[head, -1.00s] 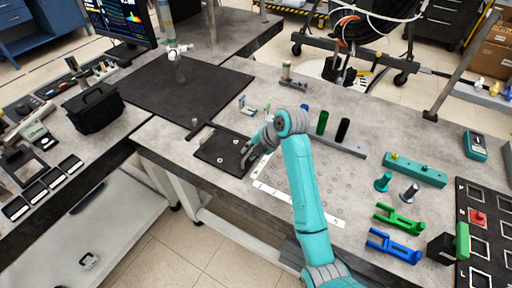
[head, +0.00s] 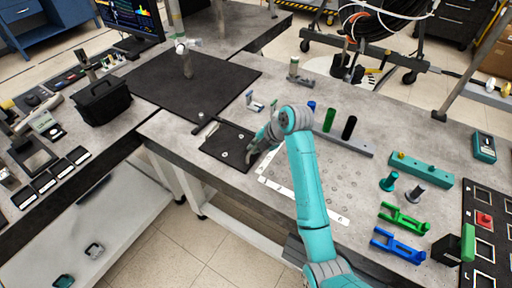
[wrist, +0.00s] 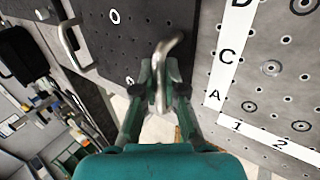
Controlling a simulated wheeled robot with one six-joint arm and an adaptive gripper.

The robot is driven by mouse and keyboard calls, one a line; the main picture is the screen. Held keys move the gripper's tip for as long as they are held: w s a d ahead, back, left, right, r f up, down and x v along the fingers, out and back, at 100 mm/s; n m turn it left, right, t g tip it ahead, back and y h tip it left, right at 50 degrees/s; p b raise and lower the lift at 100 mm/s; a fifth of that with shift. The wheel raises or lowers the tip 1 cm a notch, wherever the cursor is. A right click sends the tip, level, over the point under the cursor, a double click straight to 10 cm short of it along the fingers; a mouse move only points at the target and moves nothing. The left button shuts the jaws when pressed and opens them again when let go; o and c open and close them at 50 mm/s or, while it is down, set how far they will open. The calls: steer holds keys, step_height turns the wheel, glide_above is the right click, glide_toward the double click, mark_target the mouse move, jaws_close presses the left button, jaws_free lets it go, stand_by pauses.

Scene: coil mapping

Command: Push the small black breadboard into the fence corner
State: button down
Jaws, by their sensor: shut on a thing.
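The small black breadboard (head: 226,151) lies flat on the grey bench, with pale round marks on its top. It also fills the upper middle of the wrist view (wrist: 115,45). A curved metal handle (wrist: 164,60) rises at its near right side, and a second one (wrist: 70,45) stands farther left. My gripper (head: 254,147) is at the board's right side, shut on the nearer handle, as the wrist view (wrist: 160,88) shows. A dark fence bar (head: 204,128) lies along the board's upper left side. I cannot tell whether they touch.
A white-labelled hole plate (head: 320,185) lies just right of the board. A large black mat (head: 190,85) lies beyond the fence. Small metal parts (head: 254,101) and a rack with coloured cylinders (head: 348,128) stand behind. The bench's front edge is close below the board.

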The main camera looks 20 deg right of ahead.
mark_target(235, 143)
steer(key=shift+w+a, duration=0.55)
steer(key=shift+w, duration=0.25)
steer(key=shift+w+a, duration=0.5)
steer(key=shift+w, duration=0.25)
steer(key=shift+w+a, duration=0.55)
steer(key=shift+w, duration=0.25)
steer(key=shift+w+r, duration=0.2)
steer(key=c, duration=1.2)
jaws_free()
steer(key=shift+w+a, duration=0.1)
steer(key=shift+f, duration=0.15)
steer(key=v, duration=1.2)
